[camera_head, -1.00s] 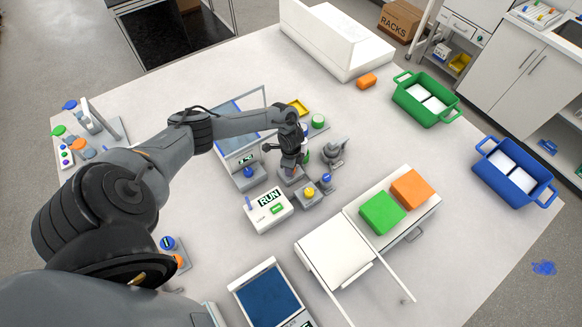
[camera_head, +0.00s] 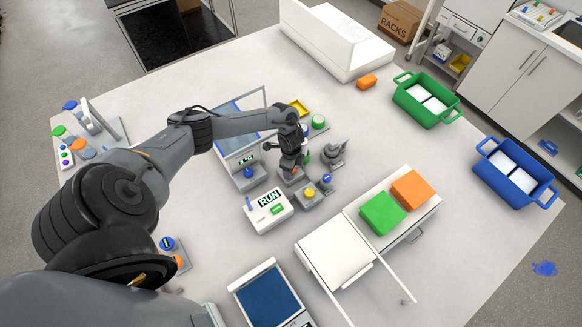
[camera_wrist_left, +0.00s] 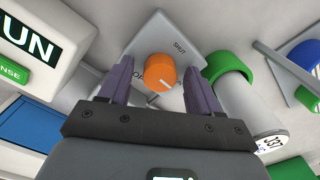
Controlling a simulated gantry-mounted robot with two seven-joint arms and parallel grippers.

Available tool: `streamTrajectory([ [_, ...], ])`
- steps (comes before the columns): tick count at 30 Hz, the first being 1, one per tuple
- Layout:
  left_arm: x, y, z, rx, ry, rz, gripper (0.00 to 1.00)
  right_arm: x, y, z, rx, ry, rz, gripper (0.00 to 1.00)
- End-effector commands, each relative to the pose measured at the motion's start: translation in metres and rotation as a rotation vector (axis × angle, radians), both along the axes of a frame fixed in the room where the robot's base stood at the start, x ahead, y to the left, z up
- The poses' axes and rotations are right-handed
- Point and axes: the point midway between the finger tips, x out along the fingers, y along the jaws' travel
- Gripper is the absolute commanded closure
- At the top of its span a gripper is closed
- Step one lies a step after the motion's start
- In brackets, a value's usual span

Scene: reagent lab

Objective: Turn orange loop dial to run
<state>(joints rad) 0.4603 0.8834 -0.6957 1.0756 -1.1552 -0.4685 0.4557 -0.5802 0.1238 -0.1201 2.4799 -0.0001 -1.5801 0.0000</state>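The orange dial (camera_wrist_left: 159,72) sits on a light grey plate (camera_wrist_left: 168,33) in the left wrist view. In the head view my left gripper (camera_head: 291,161) is over the dial's grey base (camera_head: 291,181), hiding most of the dial. My right gripper is not in view.
A white box with a RUN display (camera_head: 269,207) stands just left of the dial. Yellow (camera_head: 309,192) and blue (camera_head: 326,178) knobs are close on its right.

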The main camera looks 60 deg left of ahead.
Motion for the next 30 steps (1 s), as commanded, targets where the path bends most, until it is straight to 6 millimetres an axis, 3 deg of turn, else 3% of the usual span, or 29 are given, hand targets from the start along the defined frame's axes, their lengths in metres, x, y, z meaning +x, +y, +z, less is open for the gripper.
streamTrajectory([
  [11,0.001,0.0,0.012,0.0,-0.003,0.001,0.37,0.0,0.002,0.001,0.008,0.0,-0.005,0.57],
  [24,0.001,0.0,0.083,0.001,-0.003,-0.002,0.37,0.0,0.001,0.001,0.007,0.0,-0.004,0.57],
  [30,0.001,0.0,0.103,0.0,-0.001,0.0,0.37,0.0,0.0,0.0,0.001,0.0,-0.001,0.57],
])
